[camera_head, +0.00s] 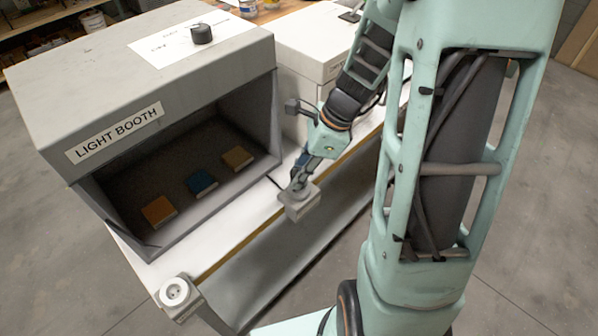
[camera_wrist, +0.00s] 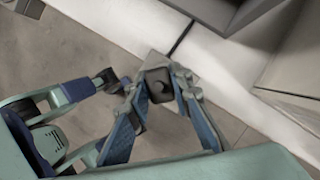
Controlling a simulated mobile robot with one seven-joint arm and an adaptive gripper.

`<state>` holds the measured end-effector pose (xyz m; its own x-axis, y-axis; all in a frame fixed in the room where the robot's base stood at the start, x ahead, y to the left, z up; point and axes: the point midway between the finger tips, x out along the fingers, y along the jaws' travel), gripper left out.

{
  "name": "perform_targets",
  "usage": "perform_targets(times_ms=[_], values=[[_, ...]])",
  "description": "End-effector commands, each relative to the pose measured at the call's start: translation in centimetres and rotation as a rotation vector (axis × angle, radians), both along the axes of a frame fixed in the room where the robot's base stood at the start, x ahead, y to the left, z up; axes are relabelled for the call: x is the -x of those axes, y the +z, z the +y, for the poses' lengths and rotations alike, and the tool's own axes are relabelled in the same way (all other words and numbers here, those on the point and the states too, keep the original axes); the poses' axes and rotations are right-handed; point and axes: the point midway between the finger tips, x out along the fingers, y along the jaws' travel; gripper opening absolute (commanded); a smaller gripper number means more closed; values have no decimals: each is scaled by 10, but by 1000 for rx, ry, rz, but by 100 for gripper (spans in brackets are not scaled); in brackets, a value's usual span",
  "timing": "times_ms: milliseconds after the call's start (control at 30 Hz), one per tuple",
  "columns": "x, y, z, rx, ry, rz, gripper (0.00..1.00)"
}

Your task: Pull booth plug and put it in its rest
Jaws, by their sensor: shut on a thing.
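My gripper (camera_head: 300,183) reaches down to a grey box (camera_head: 302,206) on the front edge of the white bench. In the wrist view my gripper (camera_wrist: 160,88) is shut on the dark plug (camera_wrist: 158,84), one finger on each side. A dark cord (camera_wrist: 181,38) runs from near the plug across the white bench top. The plug is mostly hidden by the fingers in the head view, and I cannot tell whether it is seated in the box or just above it.
The light booth (camera_head: 150,80) stands on the bench at left, with orange, blue and tan blocks (camera_head: 202,182) inside. A black knob (camera_head: 201,33) is on its top. A white box (camera_head: 318,45) stands behind my arm. The bench strip (camera_head: 235,225) between the two grey boxes is clear.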

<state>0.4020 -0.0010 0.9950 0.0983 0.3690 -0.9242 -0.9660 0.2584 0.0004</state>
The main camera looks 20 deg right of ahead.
Motion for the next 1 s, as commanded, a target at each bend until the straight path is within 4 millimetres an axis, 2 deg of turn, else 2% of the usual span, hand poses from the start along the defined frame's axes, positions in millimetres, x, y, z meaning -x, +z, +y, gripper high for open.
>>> perform_targets(times_ms=[767,933,967,1000], values=[[0,-21,0,0,0,1,0],[0,-20,0,0,0,0,0],[0,-20,0,0,0,0,23],[0,-20,0,0,0,0,27]])
